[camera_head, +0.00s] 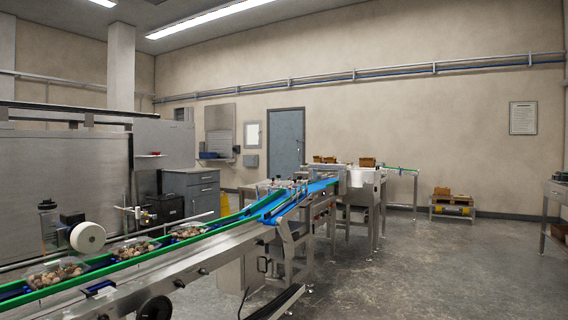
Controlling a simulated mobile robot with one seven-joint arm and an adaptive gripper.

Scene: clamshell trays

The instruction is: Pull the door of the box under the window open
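A small grey box (250,160) is mounted on the far wall, left of the blue-grey door. A small bright framed panel (253,135), which may be the window, is directly above it. The box looks closed, but it is too small and far to make out a handle or hinge. My gripper is not in view, and no part of my arm can be made out.
A conveyor with green rails (150,247) crosses the foreground and runs toward the back. Clamshell trays (133,250) of brownish produce sit on it. A grey cabinet (192,195) stands behind it. Open concrete floor (420,265) lies to the right.

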